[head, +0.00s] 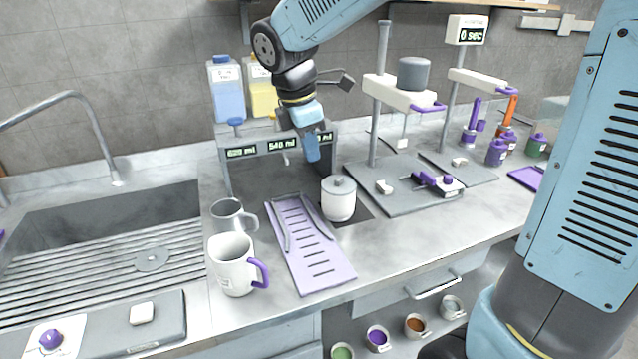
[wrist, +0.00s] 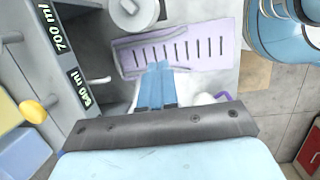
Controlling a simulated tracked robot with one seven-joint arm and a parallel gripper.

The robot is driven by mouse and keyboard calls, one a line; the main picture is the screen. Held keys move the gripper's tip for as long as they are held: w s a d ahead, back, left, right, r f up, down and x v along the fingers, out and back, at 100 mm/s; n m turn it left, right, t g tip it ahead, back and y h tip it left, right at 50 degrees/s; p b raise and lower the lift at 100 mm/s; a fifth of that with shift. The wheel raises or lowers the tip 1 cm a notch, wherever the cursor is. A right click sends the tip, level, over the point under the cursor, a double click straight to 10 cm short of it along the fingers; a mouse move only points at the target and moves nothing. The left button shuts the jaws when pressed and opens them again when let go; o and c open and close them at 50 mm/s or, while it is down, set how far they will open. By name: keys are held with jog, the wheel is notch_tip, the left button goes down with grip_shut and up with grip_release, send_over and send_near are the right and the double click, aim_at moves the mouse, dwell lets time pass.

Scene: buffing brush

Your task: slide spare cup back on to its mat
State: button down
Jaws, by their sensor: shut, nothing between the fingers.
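A white mug with a purple handle (head: 232,268) stands upright on the counter, left of a lilac slotted mat (head: 325,275). No label shows which one is the spare cup. In the wrist view the slotted mat (wrist: 215,48) lies beyond my fingers, and the white mug (wrist: 203,99) is partly hidden behind them and the gripper body. My gripper (head: 312,156) is shut and empty, pointing down above the mat's back end, apart from both cups; its fingers (wrist: 155,88) also show in the wrist view.
A dispenser (head: 262,147) with displays stands behind.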

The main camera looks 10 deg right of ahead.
jog(key=w+a+f+n, duration=0.1)
jog(key=a+f+n, duration=0.1)
jog(key=a, duration=0.1)
send_near(338, 200)
jog(key=w+a+f, duration=0.1)
jog(key=a+f, duration=0.2)
jog(key=f, duration=0.2)
jog(key=shift+w+d+r+n, duration=0.1)
jog(key=shift+w+d+n, duration=0.2)
jog(key=shift+w, duration=0.1)
